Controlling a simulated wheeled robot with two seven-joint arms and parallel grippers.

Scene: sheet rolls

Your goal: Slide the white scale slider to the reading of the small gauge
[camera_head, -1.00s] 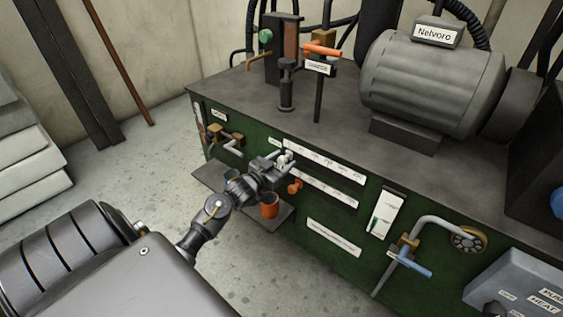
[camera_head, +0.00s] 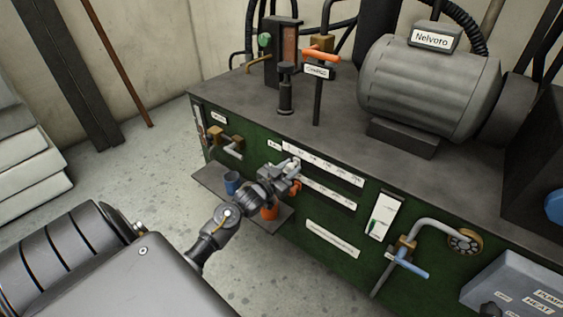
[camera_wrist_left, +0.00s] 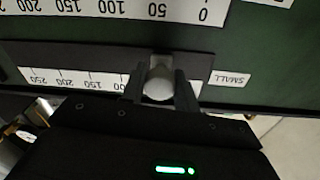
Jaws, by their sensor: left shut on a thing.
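The white slider (camera_wrist_left: 158,82) shows as a round pale knob in the left wrist view. My left gripper (camera_wrist_left: 160,88) is shut on it, one finger on each side. The scale strip (camera_wrist_left: 75,80) beside it appears upside down, with 250, 200, 150 and 100 legible; the lower numbers are behind my gripper. A SMALL label (camera_wrist_left: 230,78) sits by its low end. In the head view my left gripper (camera_head: 293,170) is at the left part of the upper scale (camera_head: 335,168). Which instrument is the small gauge I cannot tell; a white upright gauge (camera_head: 385,216) has a green mark.
A second scale (camera_head: 330,193) runs below, with an orange part (camera_head: 297,187) near its left end. A blue cup (camera_head: 231,182) and an orange cup (camera_head: 269,212) stand on the low shelf. A blue-handled valve (camera_head: 412,263) juts out at the right. The floor in front is clear.

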